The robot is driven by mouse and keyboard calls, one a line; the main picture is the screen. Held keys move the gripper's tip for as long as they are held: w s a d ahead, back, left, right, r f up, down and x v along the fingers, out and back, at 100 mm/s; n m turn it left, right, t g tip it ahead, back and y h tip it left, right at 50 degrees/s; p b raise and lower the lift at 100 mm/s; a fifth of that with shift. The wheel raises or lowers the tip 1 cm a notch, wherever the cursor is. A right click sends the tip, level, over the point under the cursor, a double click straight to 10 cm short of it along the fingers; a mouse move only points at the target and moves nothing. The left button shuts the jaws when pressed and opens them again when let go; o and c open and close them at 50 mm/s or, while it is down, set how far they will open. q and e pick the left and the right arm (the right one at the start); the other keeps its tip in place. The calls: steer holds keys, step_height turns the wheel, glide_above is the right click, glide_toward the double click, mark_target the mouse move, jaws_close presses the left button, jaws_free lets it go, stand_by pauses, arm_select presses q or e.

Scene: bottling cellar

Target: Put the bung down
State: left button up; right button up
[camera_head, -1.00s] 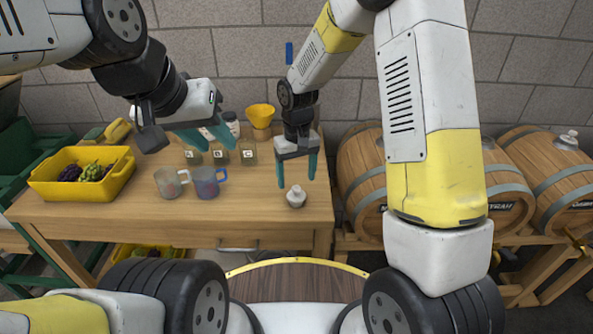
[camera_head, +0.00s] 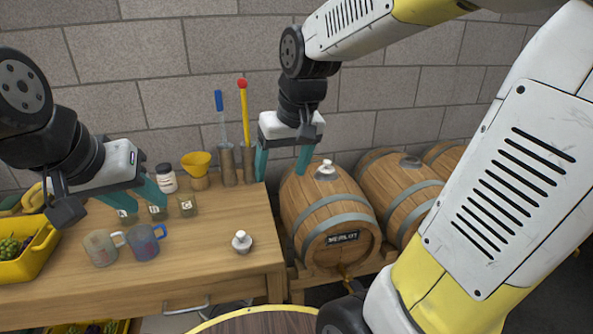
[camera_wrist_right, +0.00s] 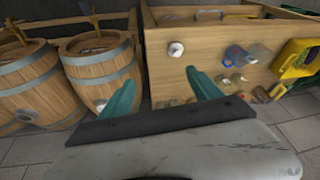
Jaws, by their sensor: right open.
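A pale bung (camera_head: 241,242) stands upright on the wooden table (camera_head: 203,263), near its right end. It also shows in the right wrist view (camera_wrist_right: 176,49). My right gripper (camera_head: 281,174) is open and empty, raised up and to the right of this bung, in front of the MERLOT barrel (camera_head: 305,205). In the right wrist view its fingers (camera_wrist_right: 160,88) are spread with nothing between them. Another pale bung (camera_head: 325,170) sits on top of the MERLOT barrel. My left gripper (camera_head: 138,200) has its fingers apart over the small lettered jars.
A clear mug (camera_head: 102,247) and a blue mug (camera_head: 146,243) stand left of the bung. A yellow funnel (camera_head: 197,163), a white jar (camera_head: 166,178) and upright tools (camera_head: 244,120) line the table's back. A yellow crate (camera_head: 40,245) is at far left. More barrels (camera_head: 397,190) stand to the right.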

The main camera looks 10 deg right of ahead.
steer(key=s+d+r+m+t, duration=0.1)
steer(key=s+d, duration=0.3)
steer(key=s, duration=0.5)
steer(key=shift+s+r+m+t+y, duration=0.2)
steer(key=shift+r+m+t+y, duration=0.1)
steer(key=shift+r+t, duration=0.6)
